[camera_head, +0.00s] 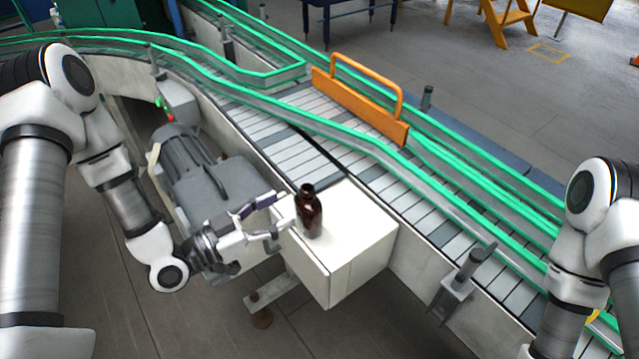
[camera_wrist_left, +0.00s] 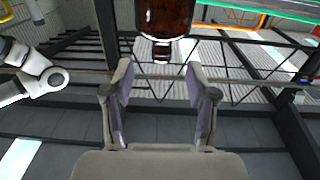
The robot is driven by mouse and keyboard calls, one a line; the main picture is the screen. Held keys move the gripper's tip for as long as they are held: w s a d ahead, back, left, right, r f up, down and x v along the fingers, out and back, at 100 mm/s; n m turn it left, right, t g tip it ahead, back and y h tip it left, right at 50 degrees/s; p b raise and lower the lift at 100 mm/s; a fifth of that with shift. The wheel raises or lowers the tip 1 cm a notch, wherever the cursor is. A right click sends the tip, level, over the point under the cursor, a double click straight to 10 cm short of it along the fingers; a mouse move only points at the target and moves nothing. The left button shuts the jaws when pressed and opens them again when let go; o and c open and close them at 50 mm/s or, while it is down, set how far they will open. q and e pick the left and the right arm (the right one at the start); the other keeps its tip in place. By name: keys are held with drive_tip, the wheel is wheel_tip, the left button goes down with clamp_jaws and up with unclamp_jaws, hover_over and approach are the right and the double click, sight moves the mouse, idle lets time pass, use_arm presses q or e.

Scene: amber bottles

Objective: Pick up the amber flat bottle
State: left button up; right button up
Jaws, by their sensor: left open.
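The amber bottle (camera_head: 309,215) stands upright on a white block-like stand (camera_head: 345,255) at the edge of the conveyor. My left gripper (camera_head: 282,213) is open just to the left of the bottle, its fingers pointing at the bottle's side. In the left wrist view the bottle (camera_wrist_left: 166,20) appears upside down at the top, past the tips of the open, empty fingers (camera_wrist_left: 160,88). Its base is cut off there. From the head view, I cannot tell whether a finger touches it. My right arm shows at the right edge, but its gripper is out of view.
A roller conveyor (camera_head: 283,142) with green rails runs behind the stand. An orange handled barrier (camera_head: 358,103) stands across the rollers. Open floor shows in front of the stand.

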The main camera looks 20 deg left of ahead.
sight(301, 196)
use_arm(q)
drive_tip(key=shift+w+d+f, duration=0.1)
drive_tip(key=shift+w+d, duration=0.05)
drive_tip(key=shift+w, duration=0.25)
drive_tip(key=shift+w+d+f, duration=0.1)
drive_tip(key=shift+w+d, duration=0.05)
drive_tip(key=shift+w, duration=0.25)
drive_tip(key=shift+w+d+b, duration=0.2)
drive_tip(key=shift+w+b, duration=0.15)
drive_tip(key=shift+b, duration=0.15)
drive_tip(key=shift+s+d+r, duration=0.2)
drive_tip(key=shift+d+r, duration=0.2)
drive_tip(key=shift+d, duration=0.05)
drive_tip(key=x, duration=0.5)
drive_tip(key=shift+w+a+f+b, duration=0.15)
drive_tip(key=shift+w+f+b, duration=0.1)
drive_tip(key=shift+w+b, duration=0.15)
drive_tip(key=shift+s+a+r, duration=0.1)
drive_tip(key=shift+s+r, duration=0.05)
drive_tip(key=shift+s, duration=0.25)
drive_tip(key=c, duration=0.5)
drive_tip(key=shift+a, duration=0.1)
drive_tip(key=c, duration=0.6)
drive_tip(key=shift+w, duration=0.15)
clamp_jaws()
use_arm(e)
drive_tip(key=shift+f, duration=0.7)
